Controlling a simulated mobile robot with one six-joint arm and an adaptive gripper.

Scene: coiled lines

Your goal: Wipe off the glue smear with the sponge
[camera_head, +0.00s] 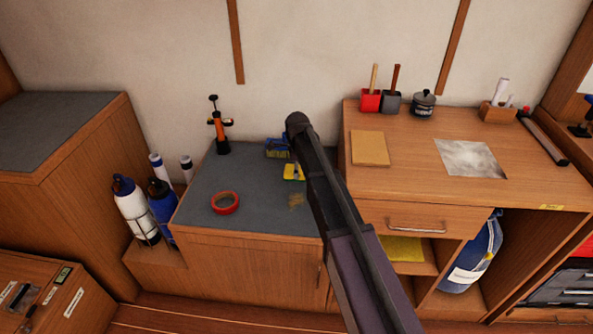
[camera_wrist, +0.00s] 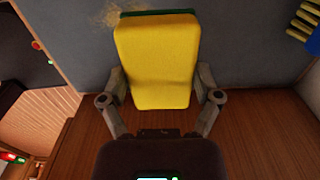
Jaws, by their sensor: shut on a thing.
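The sponge (camera_wrist: 158,60) is yellow with a dark green layer along its far edge. My gripper (camera_wrist: 160,98) is shut on it, one finger on each side, in the wrist view. In the head view a yellow patch of the sponge (camera_head: 292,173) shows beside my dark arm, which hides most of the gripper. The glue smear (camera_head: 295,200) is a tan, speckled patch on the grey counter top (camera_head: 250,190), nearer the front edge than the sponge. In the wrist view the smear (camera_wrist: 100,13) lies just beyond the sponge's far left corner. I cannot tell whether the sponge touches the counter.
A red tape ring (camera_head: 225,203) lies left of the smear. A blue and yellow brush-like object (camera_head: 277,148) lies behind the sponge. An orange and black pump-like tool (camera_head: 219,128) stands at the back left. A taller wooden cabinet (camera_head: 425,185) borders the counter on the right.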

